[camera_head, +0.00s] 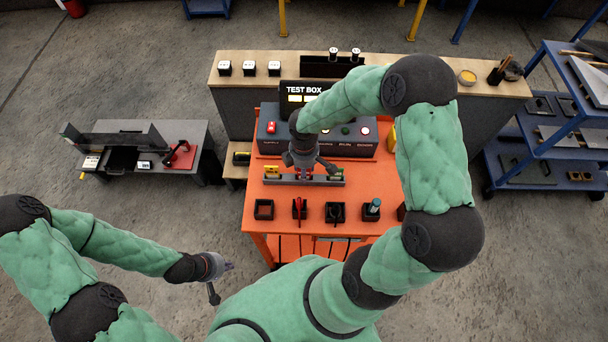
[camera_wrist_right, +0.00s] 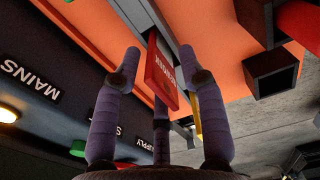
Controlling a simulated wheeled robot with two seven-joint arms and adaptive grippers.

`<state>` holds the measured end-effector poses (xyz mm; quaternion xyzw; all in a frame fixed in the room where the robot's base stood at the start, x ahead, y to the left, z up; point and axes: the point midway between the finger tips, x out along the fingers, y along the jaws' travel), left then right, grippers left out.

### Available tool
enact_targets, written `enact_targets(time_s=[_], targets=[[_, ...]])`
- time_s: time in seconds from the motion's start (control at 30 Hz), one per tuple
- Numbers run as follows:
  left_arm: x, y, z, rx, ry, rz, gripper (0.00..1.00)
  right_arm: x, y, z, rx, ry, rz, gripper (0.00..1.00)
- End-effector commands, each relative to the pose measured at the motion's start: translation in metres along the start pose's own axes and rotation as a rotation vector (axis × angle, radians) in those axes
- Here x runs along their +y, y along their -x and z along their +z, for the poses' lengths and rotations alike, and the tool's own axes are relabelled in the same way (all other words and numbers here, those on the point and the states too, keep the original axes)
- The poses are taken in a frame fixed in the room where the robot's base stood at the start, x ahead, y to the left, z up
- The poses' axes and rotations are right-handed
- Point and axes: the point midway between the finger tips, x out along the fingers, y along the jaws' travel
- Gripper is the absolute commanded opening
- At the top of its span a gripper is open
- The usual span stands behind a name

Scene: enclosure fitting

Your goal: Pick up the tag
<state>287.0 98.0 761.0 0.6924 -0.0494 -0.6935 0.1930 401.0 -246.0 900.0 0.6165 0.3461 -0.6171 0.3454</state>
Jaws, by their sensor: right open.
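A red tag (camera_wrist_right: 160,68) with white lettering shows in the right wrist view, set at the grey rack (camera_wrist_right: 143,18). My right gripper (camera_wrist_right: 160,75) is open, its three fingers spread around the tag. I cannot see clear contact. In the head view my right gripper (camera_head: 304,171) is over the rack (camera_head: 297,182) on the orange table (camera_head: 375,178) and hides part of it. A yellow tag (camera_head: 271,171) and a green-and-yellow tag (camera_head: 333,173) show either side. My left gripper (camera_head: 220,277) is open and empty, low at the left, away from the table.
Behind the rack stands the test box (camera_head: 268,140) with lamps and a sign. Several small black bins (camera_head: 264,210) line the table's front, some holding parts. A grey side bench (camera_head: 190,135) is at the left and a blue shelf cart (camera_head: 540,150) at the right.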

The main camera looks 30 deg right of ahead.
Motion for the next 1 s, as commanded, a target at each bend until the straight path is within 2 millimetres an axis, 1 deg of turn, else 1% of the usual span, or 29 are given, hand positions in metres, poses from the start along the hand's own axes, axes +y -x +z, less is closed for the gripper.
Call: enact_targets(time_s=[0.1,0.13,0.17,0.2,0.27,0.77,0.87,1.0], targets=[[0.000,0.001,0.000,0.000,0.000,0.000,0.00,0.001,0.001,0.000,0.000,-0.001,0.001,0.41],[0.000,0.001,0.000,0.000,0.000,0.000,0.00,0.000,0.001,0.000,0.000,-0.001,0.001,0.36],[0.000,0.001,0.000,0.000,0.000,0.000,0.00,0.000,0.001,0.000,0.000,-0.001,0.001,0.27],[0.000,0.001,0.000,0.000,0.000,0.000,0.00,0.000,0.001,0.000,0.000,-0.001,0.001,0.16],[0.000,0.001,0.000,0.000,0.000,0.000,0.00,0.000,0.001,0.000,0.000,-0.001,0.001,0.00],[0.001,0.001,0.000,0.000,0.000,0.000,0.00,0.001,0.004,0.000,0.000,-0.001,0.002,0.00],[0.001,0.003,0.000,0.000,0.000,0.000,0.00,0.001,0.010,0.000,0.001,-0.002,0.003,0.00],[0.003,0.008,0.000,0.000,0.000,0.000,0.00,0.001,0.026,0.000,0.001,-0.001,0.003,0.00]])
